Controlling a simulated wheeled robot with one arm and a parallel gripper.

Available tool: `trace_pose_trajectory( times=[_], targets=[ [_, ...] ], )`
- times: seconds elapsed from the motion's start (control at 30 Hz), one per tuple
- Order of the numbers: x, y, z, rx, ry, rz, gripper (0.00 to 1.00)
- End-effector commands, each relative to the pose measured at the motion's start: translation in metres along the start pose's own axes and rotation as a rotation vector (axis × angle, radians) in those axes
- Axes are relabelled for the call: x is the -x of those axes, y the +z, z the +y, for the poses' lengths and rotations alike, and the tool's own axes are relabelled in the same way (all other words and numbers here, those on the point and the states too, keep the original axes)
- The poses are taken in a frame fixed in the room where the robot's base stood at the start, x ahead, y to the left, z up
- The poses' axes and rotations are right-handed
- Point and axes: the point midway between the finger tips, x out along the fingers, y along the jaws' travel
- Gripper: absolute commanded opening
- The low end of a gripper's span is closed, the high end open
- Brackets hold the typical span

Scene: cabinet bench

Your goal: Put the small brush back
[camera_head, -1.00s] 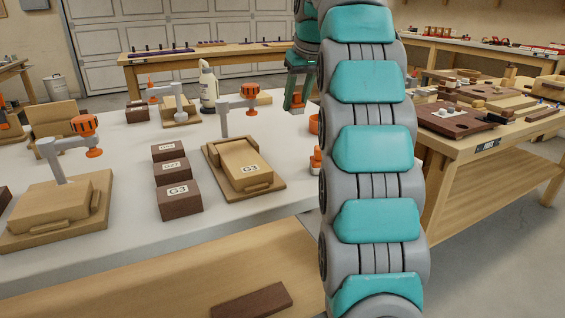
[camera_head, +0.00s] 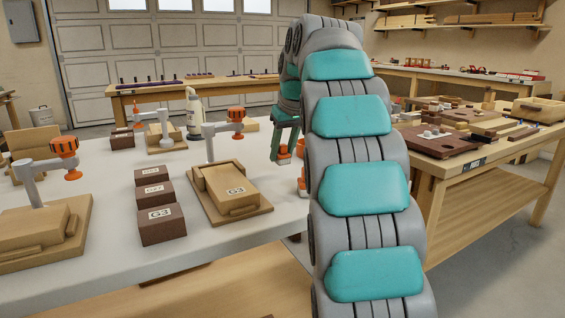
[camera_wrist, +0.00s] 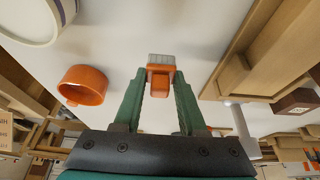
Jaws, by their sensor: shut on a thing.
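The small brush (camera_wrist: 160,76) has an orange body and pale grey bristles. In the wrist view my gripper (camera_wrist: 159,82) is shut on it, with the bristles pointing away from the palm. In the head view my gripper (camera_head: 284,145) hangs over the right part of the white bench, with the orange of the brush (camera_head: 283,154) at its tips. I cannot tell whether the bristles touch the bench. An orange ring-shaped cup (camera_wrist: 83,85) stands on the bench to the left of the brush in the wrist view, apart from it. My arm hides part of this area in the head view.
A wooden block marked G3 (camera_head: 232,183) sits on a board with a clamp (camera_head: 236,114). Several dark boxes (camera_head: 161,224) stand left of it. A white bottle (camera_head: 193,112) stands behind. Bare white bench top (camera_head: 105,180) lies between the boxes and the left fixture.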

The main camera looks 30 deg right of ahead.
Motion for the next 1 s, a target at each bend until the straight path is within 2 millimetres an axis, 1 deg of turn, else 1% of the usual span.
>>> trace_pose_trajectory(
  times=[0.3, 0.7, 0.73, 0.97, 1.0],
  targets=[
    [-0.027, 0.011, 0.0, 0.0, 0.0, -0.001, 0.0],
    [-0.031, 0.013, 0.0, 0.0, 0.0, 0.0, 0.0],
    [-0.03, 0.012, 0.0, 0.0, 0.0, 0.001, 0.44],
    [-0.03, 0.012, 0.0, 0.0, 0.001, 0.001, 0.7],
    [-0.03, 0.012, 0.0, 0.0, 0.001, 0.001, 0.7]
  ],
)
